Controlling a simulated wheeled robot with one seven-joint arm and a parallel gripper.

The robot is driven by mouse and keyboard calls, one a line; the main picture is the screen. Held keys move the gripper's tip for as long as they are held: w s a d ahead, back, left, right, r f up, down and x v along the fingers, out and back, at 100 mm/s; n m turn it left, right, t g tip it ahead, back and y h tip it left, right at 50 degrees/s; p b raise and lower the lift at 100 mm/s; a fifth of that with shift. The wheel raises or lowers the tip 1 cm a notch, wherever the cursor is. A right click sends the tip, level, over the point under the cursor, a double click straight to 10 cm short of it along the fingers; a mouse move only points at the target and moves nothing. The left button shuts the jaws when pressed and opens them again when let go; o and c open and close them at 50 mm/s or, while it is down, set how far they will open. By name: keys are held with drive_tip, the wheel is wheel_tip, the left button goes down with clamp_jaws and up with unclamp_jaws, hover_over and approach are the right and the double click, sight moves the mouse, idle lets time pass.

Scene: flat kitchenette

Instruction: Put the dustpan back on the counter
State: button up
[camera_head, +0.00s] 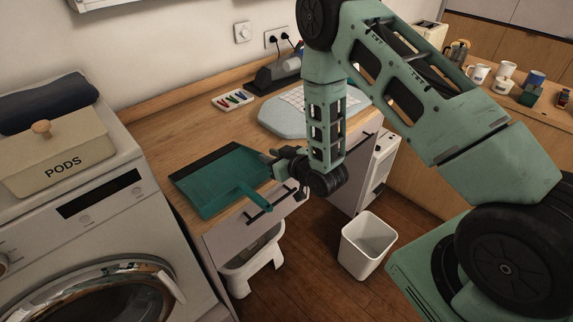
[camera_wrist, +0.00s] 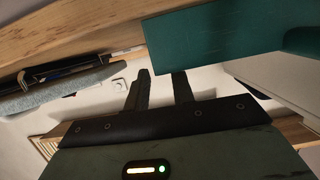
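The teal dustpan (camera_head: 212,183) lies on the wooden counter (camera_head: 160,128) by its front edge, with its handle pointing toward the front right and reaching past the edge above a drawer. My gripper (camera_head: 275,163) is just right of the dustpan's pan, near the counter's front edge. In the wrist view the two dark fingers (camera_wrist: 160,82) stand apart with nothing between them. The dustpan (camera_wrist: 215,35) shows there at the upper right, beyond the fingertips. I cannot tell whether the gripper touches it.
A grey board-like item (camera_head: 290,116) lies behind my gripper, with a marker tray (camera_head: 233,99) nearby. The washing machine (camera_head: 100,210) borders the counter on the left. A white bin (camera_head: 366,246) and a white stool (camera_head: 252,266) stand on the floor. Mugs (camera_head: 479,73) stand on the right counter.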

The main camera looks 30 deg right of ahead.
drive_tip(key=b+v, duration=0.3)
drive_tip(key=v, duration=0.5)
drive_tip(key=s+a+r+g, duration=0.2)
drive_tip(key=a, duration=0.1)
drive_tip(key=s+a+r+n+g, duration=0.1)
drive_tip(key=s+a+r+g, duration=0.1)
drive_tip(key=a, duration=0.2)
drive_tip(key=s+a+r+n+g, duration=0.1)
drive_tip(key=s+a+r+g, duration=0.1)
drive_tip(key=a+g, duration=0.1)
drive_tip(key=shift+s+a+r+h, duration=0.15)
drive_tip(key=shift+s+a+h, duration=0.25)
drive_tip(key=shift+a, duration=0.15)
drive_tip(key=s+r+n+g+h, duration=0.1)
drive_tip(key=s+r+g, duration=0.2)
drive_tip(key=s, duration=0.7)
drive_tip(key=s+a+r+n+g+h, duration=0.1)
drive_tip(key=s+r+g+h, duration=0.1)
drive_tip(key=s+r, duration=0.4)
drive_tip(key=s+g, duration=0.1)
drive_tip(key=s, duration=0.4)
drive_tip(key=shift+g, duration=0.4)
